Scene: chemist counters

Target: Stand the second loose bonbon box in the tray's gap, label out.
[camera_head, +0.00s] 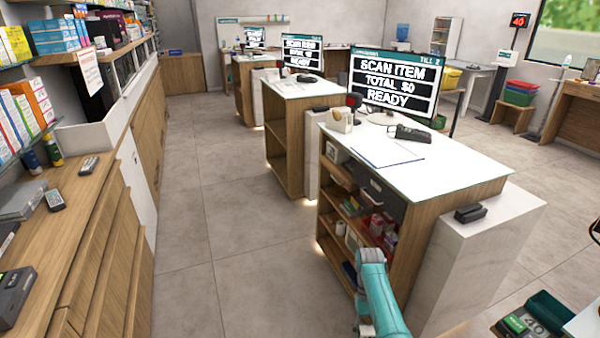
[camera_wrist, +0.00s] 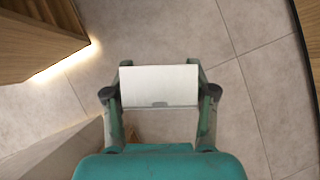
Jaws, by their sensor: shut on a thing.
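In the wrist view, my gripper (camera_wrist: 159,66) is shut on a white box (camera_wrist: 158,88), with one finger at each side of it. The box's plain pale face is towards the camera, with a small grey mark along its lower edge. No label shows on that face. The box is held up over the grey floor, clear of any counter. In the head view only a teal part of my arm shows at the bottom; the gripper and box are out of that picture. I cannot make out the tray or its gap in either view.
A till counter (camera_head: 455,165) with open shelves stands right of centre, beside a white block (camera_head: 490,245). A long wooden counter (camera_head: 95,225) runs along the left. Dark green items (camera_head: 530,318) lie at the bottom right. The floor aisle (camera_head: 225,230) between is clear.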

